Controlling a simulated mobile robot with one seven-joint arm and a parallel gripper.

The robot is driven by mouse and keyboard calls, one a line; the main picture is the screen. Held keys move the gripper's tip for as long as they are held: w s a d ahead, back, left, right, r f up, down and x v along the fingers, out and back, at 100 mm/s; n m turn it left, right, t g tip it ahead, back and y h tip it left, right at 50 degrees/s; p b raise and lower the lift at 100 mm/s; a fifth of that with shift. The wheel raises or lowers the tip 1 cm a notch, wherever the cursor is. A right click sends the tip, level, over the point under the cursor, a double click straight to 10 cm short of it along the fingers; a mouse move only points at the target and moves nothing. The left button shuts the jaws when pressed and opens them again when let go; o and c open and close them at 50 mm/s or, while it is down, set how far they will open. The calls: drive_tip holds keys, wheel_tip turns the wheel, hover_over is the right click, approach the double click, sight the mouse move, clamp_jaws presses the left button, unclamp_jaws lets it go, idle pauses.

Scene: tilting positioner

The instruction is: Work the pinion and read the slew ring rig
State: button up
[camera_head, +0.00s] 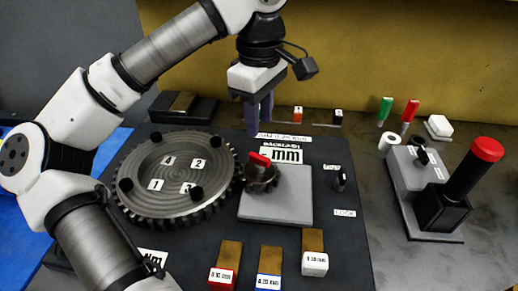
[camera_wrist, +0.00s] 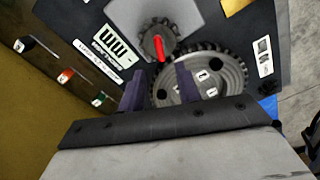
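The dark toothed pinion (camera_head: 262,182) with a red marker or handle (camera_head: 259,159) on top sits on a light grey plate (camera_head: 275,208). The large slew ring (camera_head: 130,207) lies to its left, with black knobs and number tags 1 to 4. Their teeth are close together; I cannot tell how they mesh. My gripper (camera_head: 258,115) hangs above the back of the board with its purple fingers pointing down. In the wrist view my gripper (camera_wrist: 161,90) has its fingers apart, with nothing between them. The pinion (camera_wrist: 150,33) and slew ring (camera_wrist: 236,72) show beyond the fingers.
Red (camera_head: 222,278), blue (camera_head: 268,283) and white (camera_head: 315,264) labelled blocks with brown strips lie at the front. A black post with a red cap (camera_head: 487,149) rises from a grey base at right.

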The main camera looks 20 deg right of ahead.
sight(259, 155)
wheel_tip(259, 155, down, 9)
drive_tip(key=shift+p, duration=0.3)
clamp_jaws()
